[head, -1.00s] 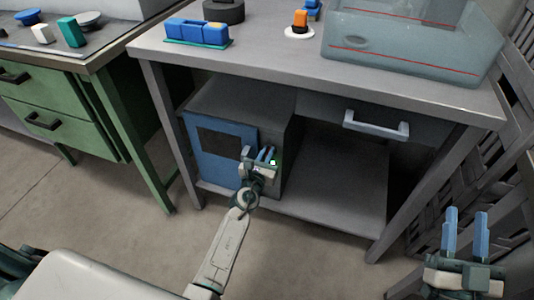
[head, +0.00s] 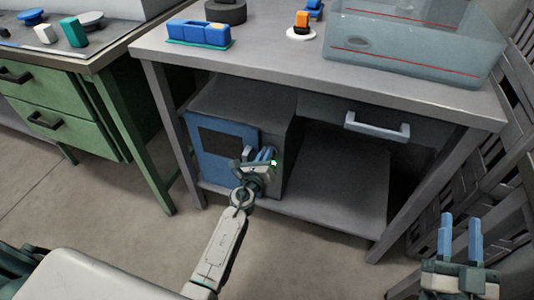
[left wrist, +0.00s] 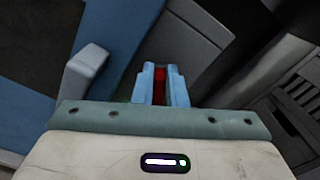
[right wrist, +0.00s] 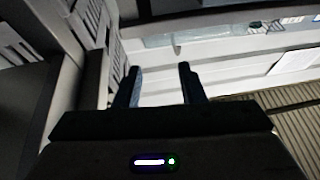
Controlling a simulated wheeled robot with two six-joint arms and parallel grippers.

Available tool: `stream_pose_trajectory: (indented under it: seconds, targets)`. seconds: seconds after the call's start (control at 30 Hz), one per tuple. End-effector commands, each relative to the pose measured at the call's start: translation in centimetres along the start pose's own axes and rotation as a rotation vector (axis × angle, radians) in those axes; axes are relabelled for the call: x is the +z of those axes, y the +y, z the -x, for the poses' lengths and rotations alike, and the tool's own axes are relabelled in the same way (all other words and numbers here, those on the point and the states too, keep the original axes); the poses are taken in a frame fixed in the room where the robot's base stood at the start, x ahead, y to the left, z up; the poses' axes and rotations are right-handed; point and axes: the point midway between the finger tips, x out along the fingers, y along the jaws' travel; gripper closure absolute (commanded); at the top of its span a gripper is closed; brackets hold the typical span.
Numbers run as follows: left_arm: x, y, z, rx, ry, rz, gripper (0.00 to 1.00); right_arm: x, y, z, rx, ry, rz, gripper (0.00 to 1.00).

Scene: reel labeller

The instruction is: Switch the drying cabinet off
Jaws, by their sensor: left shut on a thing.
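The drying cabinet (head: 235,104) is a grey box with a blue door and dark window, on the shelf under the grey table. My left gripper (head: 268,154) is at the right part of its front. In the left wrist view my left gripper (left wrist: 160,84) is shut on a narrow red part (left wrist: 160,78), apparently a switch, mostly hidden between the blue fingers. A small green light (head: 274,163) shows beside the fingers; I cannot tell whether it belongs to the cabinet. My right gripper (head: 460,238) is open and empty at the lower right; it also shows in the right wrist view (right wrist: 158,85).
A grey door handle (left wrist: 86,68) stands out left of my left fingers. The table (head: 290,72) carries a clear bin (head: 410,65) and blue items. A drawer handle (head: 377,125) and a bare shelf (head: 335,185) are to the right. Green drawers (head: 60,110) stand at left.

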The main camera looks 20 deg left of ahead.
Motion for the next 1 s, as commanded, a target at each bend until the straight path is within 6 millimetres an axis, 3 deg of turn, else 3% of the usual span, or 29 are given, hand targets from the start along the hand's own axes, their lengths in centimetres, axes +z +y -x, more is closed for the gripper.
stream_pose_trajectory:
  seconds: [0.33, 1.0]
  targets:
    - [-0.2, 0.7, 0.0, 0.0, 0.001, 0.329, 1.0, -0.2, 0.0, -0.1, 0.003, 0.015, -0.001, 0.64]
    - [-0.8, 1.5, 0.0, 0.001, 0.001, 0.917, 1.0, -2.5, 0.0, -0.5, -0.005, 0.146, 0.017, 0.64]
